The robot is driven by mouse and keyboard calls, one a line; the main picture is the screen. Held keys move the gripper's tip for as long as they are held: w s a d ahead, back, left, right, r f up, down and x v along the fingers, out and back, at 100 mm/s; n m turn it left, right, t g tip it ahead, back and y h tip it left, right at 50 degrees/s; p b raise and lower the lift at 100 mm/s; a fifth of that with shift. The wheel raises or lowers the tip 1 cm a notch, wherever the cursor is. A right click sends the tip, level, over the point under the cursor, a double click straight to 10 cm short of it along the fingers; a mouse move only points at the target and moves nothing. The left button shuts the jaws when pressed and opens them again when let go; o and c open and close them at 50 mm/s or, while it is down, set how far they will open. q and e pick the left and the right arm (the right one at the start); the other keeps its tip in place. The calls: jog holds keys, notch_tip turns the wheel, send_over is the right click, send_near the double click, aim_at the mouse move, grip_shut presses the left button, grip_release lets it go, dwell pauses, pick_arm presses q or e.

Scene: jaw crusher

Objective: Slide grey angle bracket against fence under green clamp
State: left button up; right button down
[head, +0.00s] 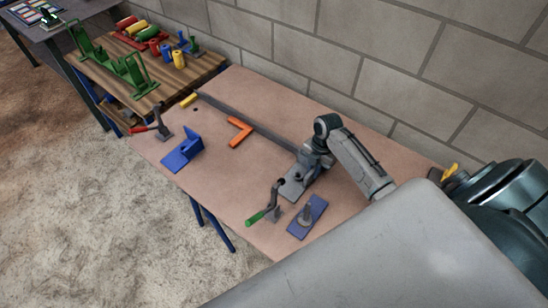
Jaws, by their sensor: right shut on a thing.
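The grey angle bracket (291,189) lies on the brown tabletop, its flat plate showing below my right gripper (311,168). My right gripper is shut on the bracket's upright part, which it mostly hides. The fence (255,126) is a long dark bar running along the table towards the bracket; its near end passes behind the gripper, so I cannot tell whether the bracket touches it. The green clamp (257,216), with a green handle and dark metal body, stands just in front of the bracket, at its lower left. My left gripper is not in view.
A blue plate with a grey post (317,207) lies near the front edge, right of the green clamp. An orange L-shaped piece (237,137), a blue bracket (183,153) and a red-handled clamp (160,124) are further left. A wooden bench (205,69) holds coloured parts. A block wall stands behind.

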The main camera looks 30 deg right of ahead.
jog(key=shift+d, duration=0.15)
jog(key=shift+w+d+b, duration=0.3)
jog(key=shift+w+d, duration=0.05)
jog(key=shift+d, duration=0.45)
jog(key=c, duration=1.4)
grip_release()
jog(key=shift+o, duration=0.2)
notch_tip(320, 180, up, 8)
jog(key=p, duration=0.7)
